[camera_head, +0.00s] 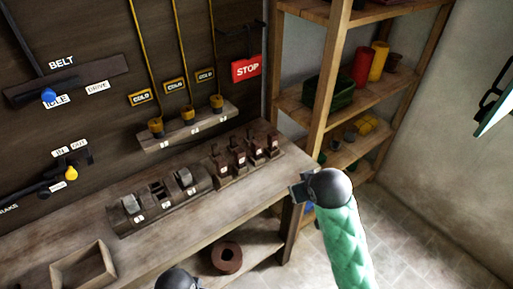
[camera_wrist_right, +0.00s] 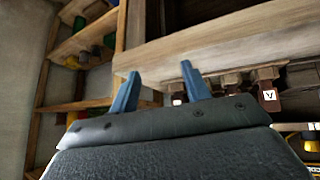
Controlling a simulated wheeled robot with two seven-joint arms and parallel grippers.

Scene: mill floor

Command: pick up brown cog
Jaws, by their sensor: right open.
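A brown round piece with a hole in its middle, which looks like the brown cog (camera_head: 227,257), lies on the lower shelf under the workbench in the head view. My right gripper (camera_head: 297,190) is at the right end of the workbench, above and to the right of the cog and apart from it. In the right wrist view its two blue fingers (camera_wrist_right: 158,88) are spread with nothing between them. The cog does not show in that view. A dark rounded part of my left arm shows at the bottom edge of the head view; its jaws cannot be made out.
The workbench (camera_head: 60,237) carries a row of levers, brown blocks and an empty wooden tray (camera_head: 56,268). A wooden shelf unit (camera_head: 318,105) with colored containers stands behind my right arm. The bench top overhangs the lower shelf (camera_head: 262,249). Tiled floor lies clear at right.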

